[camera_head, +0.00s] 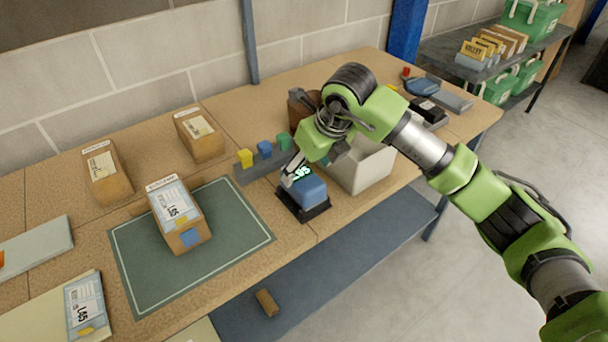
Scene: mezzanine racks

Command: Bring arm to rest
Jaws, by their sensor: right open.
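My right arm, green and grey, reaches in from the lower right over the workbench (85,227). My right gripper (290,178) is open and points down beside a blue block-like item (309,189). That item rests on a small black base (303,211) near the bench's front edge. Whether the fingers touch the blue item cannot be told. Part of the gripper is hidden by its own wrist. My left arm and gripper are not in view.
A labelled box (178,215) lies on the green mat (142,277). Two more boxes stand behind it. A rack with coloured blocks (264,170) and a white bin (361,167) stand close to my right gripper. A lower shelf (340,262) runs under the bench.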

